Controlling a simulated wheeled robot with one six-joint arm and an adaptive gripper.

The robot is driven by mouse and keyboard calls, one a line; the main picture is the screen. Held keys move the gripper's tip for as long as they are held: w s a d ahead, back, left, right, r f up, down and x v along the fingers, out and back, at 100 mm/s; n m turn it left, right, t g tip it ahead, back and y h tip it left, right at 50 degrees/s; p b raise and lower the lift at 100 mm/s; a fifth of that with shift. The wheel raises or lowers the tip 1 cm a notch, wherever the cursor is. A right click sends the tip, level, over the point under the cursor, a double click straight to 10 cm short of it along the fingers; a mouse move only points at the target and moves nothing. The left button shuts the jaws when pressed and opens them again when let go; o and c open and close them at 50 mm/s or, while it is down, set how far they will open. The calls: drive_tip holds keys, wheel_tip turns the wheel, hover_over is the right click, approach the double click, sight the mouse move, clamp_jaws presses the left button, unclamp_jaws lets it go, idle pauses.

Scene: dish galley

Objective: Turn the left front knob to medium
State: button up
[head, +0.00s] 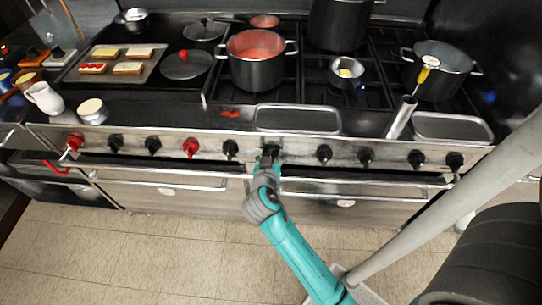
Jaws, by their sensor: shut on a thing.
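A row of knobs runs along the front panel (295,147) of the range. Most are black and two are red, one at the far left (73,142) and one left of the middle (190,147). My gripper (269,160) is at the panel near the middle, shut on a black knob (270,150). My gripper largely hides that knob, and its setting cannot be read. A black knob stands free on its left (230,149) and another on its right (324,154). No label shows which knob is the left front one.
A pot of red sauce (256,70), a small pan (346,73) and a grey pot (438,76) stand on the burners. A bread tray (115,66) is at the left. Oven handles (165,183) stick out below the knobs. The tiled floor (150,240) in front is clear.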

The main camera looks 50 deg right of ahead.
drive_tip(key=n, duration=0.1)
drive_tip(key=n+g+h, duration=0.2)
drive_tip(key=n, duration=0.1)
drive_tip(key=shift+w+a+f, duration=0.1)
drive_tip(key=shift+w+a, duration=0.05)
drive_tip(key=shift+w, duration=0.1)
drive_tip(key=n+h, duration=0.1)
drive_tip(key=n, duration=0.1)
drive_tip(key=n+g+h, duration=0.1)
drive_tip(key=n, duration=0.2)
drive_tip(key=shift+w+a+f+h, duration=0.1)
drive_tip(key=shift+f+h, duration=0.1)
drive_tip(key=shift+h, duration=0.1)
idle(0.5)
drive_tip(key=o, duration=1.2)
drive_tip(key=v, duration=1.2)
drive_tip(key=shift+w+f, duration=0.1)
drive_tip(key=shift+f, duration=0.05)
